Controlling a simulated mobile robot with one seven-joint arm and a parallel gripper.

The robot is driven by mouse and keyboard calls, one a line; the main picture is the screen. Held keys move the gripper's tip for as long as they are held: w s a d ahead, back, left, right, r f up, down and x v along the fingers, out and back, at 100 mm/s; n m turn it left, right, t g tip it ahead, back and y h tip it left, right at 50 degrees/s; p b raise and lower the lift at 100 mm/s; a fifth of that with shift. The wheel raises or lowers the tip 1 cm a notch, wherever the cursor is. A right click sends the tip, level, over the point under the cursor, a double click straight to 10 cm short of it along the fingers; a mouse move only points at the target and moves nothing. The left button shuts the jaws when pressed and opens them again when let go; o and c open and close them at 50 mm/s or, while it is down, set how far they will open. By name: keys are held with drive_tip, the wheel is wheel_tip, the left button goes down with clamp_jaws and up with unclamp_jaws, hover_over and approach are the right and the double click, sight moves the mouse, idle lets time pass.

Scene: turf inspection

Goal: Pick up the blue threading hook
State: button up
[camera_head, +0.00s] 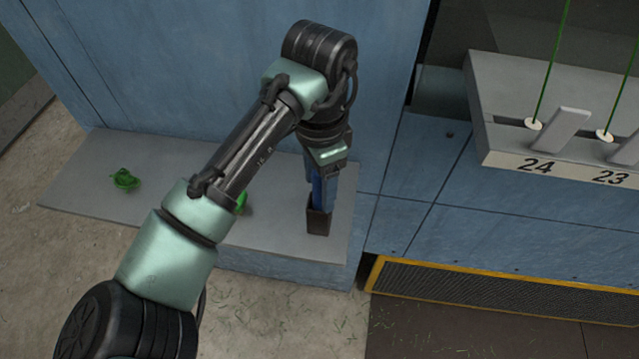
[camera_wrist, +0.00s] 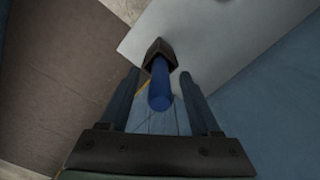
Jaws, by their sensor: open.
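The blue threading hook (camera_wrist: 159,88) stands upright in a dark square holder (camera_wrist: 160,50) in the wrist view. Its blue handle points up toward the camera. My gripper (camera_wrist: 158,85) is open, with one finger on each side of the blue handle; I cannot tell whether either finger touches it. In the head view my gripper (camera_head: 322,180) points down over the dark holder (camera_head: 319,221), which stands near the right end of a grey ledge (camera_head: 275,232). A strip of blue shows there between the fingers. The hook's lower end is hidden in the holder.
A green tangle of yarn (camera_head: 125,179) lies on the ledge's left part, and another green bit (camera_head: 241,202) is partly hidden behind my arm. A blue panel wall rises behind the ledge. At right is a numbered shelf (camera_head: 560,162) with green threads and white discs.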

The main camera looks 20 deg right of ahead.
drive_tip(key=shift+f, duration=0.25)
clamp_jaws()
drive_tip(key=shift+r, duration=0.1)
